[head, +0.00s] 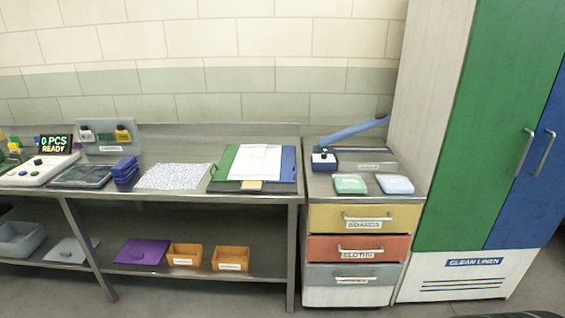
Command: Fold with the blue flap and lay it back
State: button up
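A folding board lies on the steel bench, with a green flap (226,161) on its left and a blue flap (288,165) on its right. Both flaps appear to lie flat and open. A white cloth (255,162) lies over the middle of the board and covers parts of both flaps. A small tan piece (252,185) shows at the board's front edge. My gripper is not in view.
A patterned cloth (173,177) and a blue stack (125,170) lie left of the board. A device with a long blue lever (350,131) stands on the drawer unit to the right, behind green (350,184) and pale blue (395,184) folded pieces. A display (56,143) reads "0 PCS READY".

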aim_at(288, 168)
jog(key=i+j, duration=0.15)
jog(key=i, duration=0.45)
jog(key=i+j, duration=0.1)
jog(key=i, duration=0.45)
jog(key=i+j, duration=0.15)
jog(key=i, duration=0.45)
jog(key=i+j, duration=0.15)
jog(key=i, duration=0.4)
